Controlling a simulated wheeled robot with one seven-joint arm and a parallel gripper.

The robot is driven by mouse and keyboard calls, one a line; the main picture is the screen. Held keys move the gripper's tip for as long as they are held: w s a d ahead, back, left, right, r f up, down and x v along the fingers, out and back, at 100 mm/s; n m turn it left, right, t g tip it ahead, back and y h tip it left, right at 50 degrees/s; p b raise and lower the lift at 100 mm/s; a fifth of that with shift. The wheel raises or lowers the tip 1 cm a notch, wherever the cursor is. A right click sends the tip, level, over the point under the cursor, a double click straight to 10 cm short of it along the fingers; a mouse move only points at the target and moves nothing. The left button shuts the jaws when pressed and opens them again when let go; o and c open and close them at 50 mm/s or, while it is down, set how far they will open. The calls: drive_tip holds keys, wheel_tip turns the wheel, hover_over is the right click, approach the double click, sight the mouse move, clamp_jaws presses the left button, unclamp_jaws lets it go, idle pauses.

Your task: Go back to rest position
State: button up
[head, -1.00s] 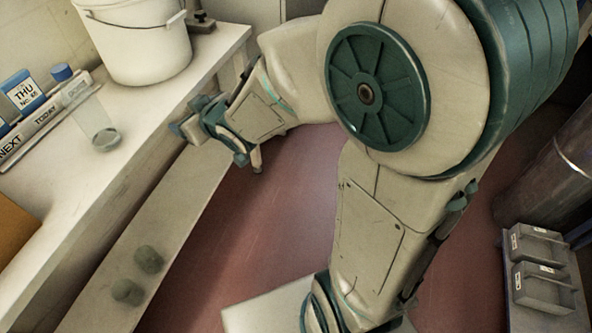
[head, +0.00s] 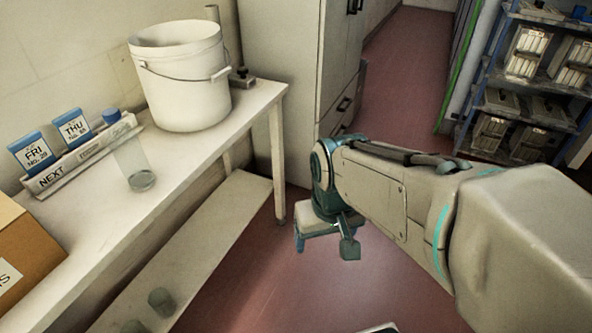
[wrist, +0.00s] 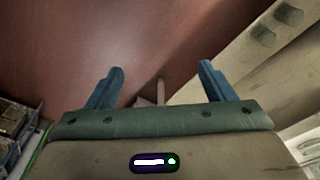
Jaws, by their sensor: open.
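My gripper (head: 328,246) hangs over the red floor in the head view, to the right of the white bench (head: 190,160) and clear of it. In the wrist view the two blue fingers of my gripper (wrist: 160,84) stand wide apart with nothing between them but floor and a thin post behind. My arm reaches in from the right of the head view, with its forearm about level.
A white bucket (head: 180,80), a clear bottle with a blue cap (head: 130,155), a day-card rack (head: 85,150) and a cardboard box (head: 25,255) stand on the bench. Grey-green lumps (head: 161,301) lie on its lower shelf. A cabinet (head: 290,75) and blue shelving (head: 530,80) stand behind. Floor between is clear.

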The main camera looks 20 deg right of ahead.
wheel_tip(320, 180, up, 20)
drive_tip(key=t+p, duration=0.1)
drive_tip(key=p, duration=1.7)
drive_tip(key=shift+w+a, duration=0.1)
